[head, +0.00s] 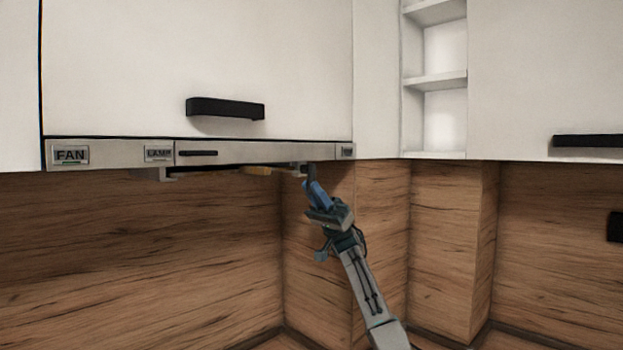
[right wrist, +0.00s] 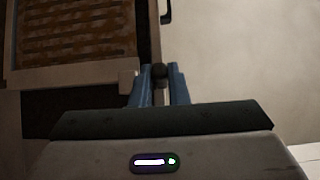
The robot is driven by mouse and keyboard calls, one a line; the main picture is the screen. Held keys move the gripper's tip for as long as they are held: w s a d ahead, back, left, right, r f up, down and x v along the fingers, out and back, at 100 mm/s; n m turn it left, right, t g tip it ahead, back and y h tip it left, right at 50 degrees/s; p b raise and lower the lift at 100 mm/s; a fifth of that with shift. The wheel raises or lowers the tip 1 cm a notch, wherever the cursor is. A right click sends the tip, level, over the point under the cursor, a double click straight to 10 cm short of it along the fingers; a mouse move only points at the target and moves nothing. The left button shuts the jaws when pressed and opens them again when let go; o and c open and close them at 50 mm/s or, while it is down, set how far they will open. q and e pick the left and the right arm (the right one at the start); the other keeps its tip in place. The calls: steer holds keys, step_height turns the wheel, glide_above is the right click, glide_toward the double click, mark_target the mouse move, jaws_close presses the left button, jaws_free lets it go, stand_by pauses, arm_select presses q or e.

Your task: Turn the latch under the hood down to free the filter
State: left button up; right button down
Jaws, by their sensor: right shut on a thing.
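The hood (head: 240,152) is a thin metal strip under the white cabinet, with FAN and LAMP labels. Its filter (right wrist: 70,40) shows from below in the right wrist view, an orange-brown mesh in a pale frame. The latch (right wrist: 160,71), a small dark piece, is beside the frame's corner. It also shows as a dark piece (head: 311,170) under the hood's right end. My right gripper (head: 312,184) reaches up from below, its blue fingers (right wrist: 161,86) shut on the latch. The fingers hide part of it, so its exact angle is unclear. My left gripper is out of view.
A black bar handle (head: 225,108) is on the cabinet door above the hood. Open white shelves (head: 440,78) are to the right. The wood splashback (head: 150,245) is behind, with a jutting corner at the right. The space below the hood's left part is clear.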

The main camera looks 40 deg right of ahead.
steer(key=shift+d+h+p, duration=0.3)
steer(key=shift+h+p, duration=0.3)
steer(key=c, duration=1.7)
jaws_free()
steer(key=shift+r, duration=0.1)
